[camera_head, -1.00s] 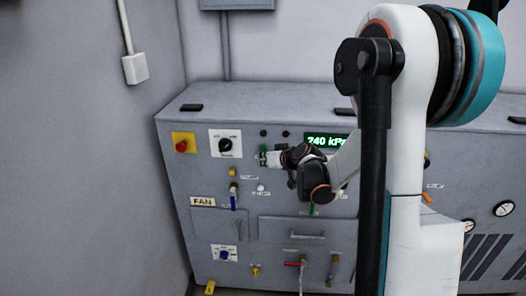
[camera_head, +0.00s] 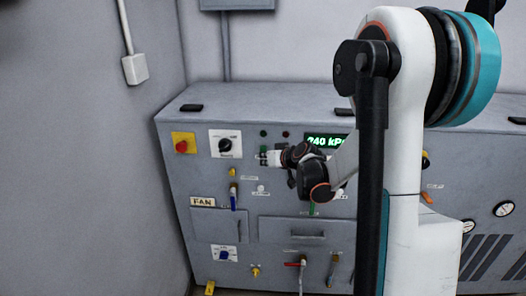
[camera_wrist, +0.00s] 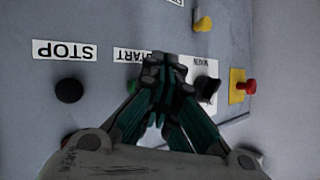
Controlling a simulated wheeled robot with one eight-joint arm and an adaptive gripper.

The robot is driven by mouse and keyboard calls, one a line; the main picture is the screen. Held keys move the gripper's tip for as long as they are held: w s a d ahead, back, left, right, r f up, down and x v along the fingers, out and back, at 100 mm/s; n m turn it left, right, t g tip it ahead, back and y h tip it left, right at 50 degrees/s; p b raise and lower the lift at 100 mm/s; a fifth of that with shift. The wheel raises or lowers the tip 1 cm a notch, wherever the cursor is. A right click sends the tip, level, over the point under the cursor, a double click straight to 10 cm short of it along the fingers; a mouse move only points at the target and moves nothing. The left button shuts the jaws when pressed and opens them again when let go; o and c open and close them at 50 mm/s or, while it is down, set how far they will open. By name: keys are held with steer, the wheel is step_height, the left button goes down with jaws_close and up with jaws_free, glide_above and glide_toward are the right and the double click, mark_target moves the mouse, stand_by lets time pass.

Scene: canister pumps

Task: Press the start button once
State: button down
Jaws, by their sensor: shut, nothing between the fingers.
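In the wrist view, which is upside down, my gripper (camera_wrist: 165,70) is shut and empty, its fingertips at the panel front. The green start button (camera_wrist: 133,84) is partly hidden behind the fingers, and its START label (camera_wrist: 132,56) is partly covered too. I cannot tell whether the fingertips touch the button. In the head view my gripper (camera_head: 266,156) points at the panel's upper part, left of the green pressure display (camera_head: 326,141); the start button cannot be made out there.
A black rotary knob (camera_head: 225,145) and a red emergency button on yellow (camera_head: 182,146) are left of my gripper. A yellow knob (camera_head: 232,172) is lower down.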

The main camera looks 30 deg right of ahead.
steer(key=shift+w+d, duration=0.1)
steer(key=shift+w, duration=0.1)
stand_by(0.5)
steer(key=shift+w+d, duration=0.15)
steer(key=shift+w+d, duration=0.25)
steer(key=shift+w, duration=0.2)
stand_by(0.9)
steer(key=shift+s, duration=0.1)
steer(key=shift+s+a, duration=0.55)
steer(key=shift+s, duration=0.15)
steer(key=s+a, duration=0.1)
steer(key=s, duration=0.1)
steer(key=s+a, duration=0.1)
steer(key=s, duration=0.1)
steer(key=shift+a+b, duration=0.3)
steer(key=shift+a, duration=0.05)
stand_by(0.3)
stand_by(0.6)
